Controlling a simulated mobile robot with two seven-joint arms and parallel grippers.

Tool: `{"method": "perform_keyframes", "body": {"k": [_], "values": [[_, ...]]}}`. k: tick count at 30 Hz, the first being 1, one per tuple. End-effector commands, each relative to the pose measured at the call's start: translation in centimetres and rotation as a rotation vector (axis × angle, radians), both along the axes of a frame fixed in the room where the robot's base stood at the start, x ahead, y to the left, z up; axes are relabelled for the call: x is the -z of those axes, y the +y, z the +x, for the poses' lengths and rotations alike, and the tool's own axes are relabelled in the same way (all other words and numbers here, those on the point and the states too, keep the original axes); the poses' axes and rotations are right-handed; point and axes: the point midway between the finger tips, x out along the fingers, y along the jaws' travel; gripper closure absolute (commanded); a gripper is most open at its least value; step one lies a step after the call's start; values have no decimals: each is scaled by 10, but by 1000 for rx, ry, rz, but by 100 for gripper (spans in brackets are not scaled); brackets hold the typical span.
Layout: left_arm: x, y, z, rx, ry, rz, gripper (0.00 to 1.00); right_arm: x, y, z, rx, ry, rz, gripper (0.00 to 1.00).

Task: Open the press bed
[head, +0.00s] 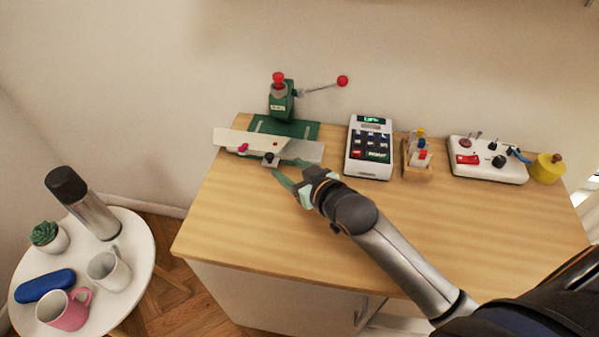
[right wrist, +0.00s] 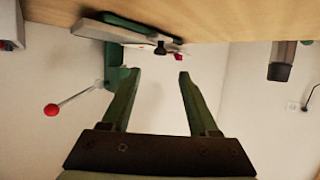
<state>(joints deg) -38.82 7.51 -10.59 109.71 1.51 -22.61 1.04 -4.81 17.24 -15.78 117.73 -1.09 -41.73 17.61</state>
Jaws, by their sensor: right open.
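The press (head: 281,104) is a green machine at the back left of the wooden table, with a red cap on top and a lever ending in a red ball (head: 342,81). Its green base carries a pale flat bed plate (head: 308,152) at the front, with a dark round knob (head: 269,159) on the front edge. My right gripper (head: 287,168) is open and empty, its green fingers close in front of the knob. In the right wrist view, the press appears upside down, with the knob (right wrist: 160,48) beyond the open fingertips (right wrist: 157,75); a gap shows between them. My left gripper is out of view.
A keypad device (head: 370,147), a small wooden holder (head: 416,160), a white control box (head: 487,160) and a yellow item (head: 547,168) stand to the right on the table (head: 240,215). The table's front left is clear. A round white side table (head: 128,235) holds mugs and a bottle.

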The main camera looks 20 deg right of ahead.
Motion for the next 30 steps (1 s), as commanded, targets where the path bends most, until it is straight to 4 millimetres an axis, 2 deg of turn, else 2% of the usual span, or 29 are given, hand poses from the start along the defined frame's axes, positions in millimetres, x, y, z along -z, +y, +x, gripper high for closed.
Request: {"method": "perform_keyframes", "body": {"k": [3, 9, 30], "values": [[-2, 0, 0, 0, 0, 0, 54, -7, -4, -18, 0, 1, -1, 39], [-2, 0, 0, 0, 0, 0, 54, -13, -6, -32, 0, 1, 0, 39], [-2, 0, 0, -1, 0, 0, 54, -14, -6, -33, 0, 0, 0, 39]]}}
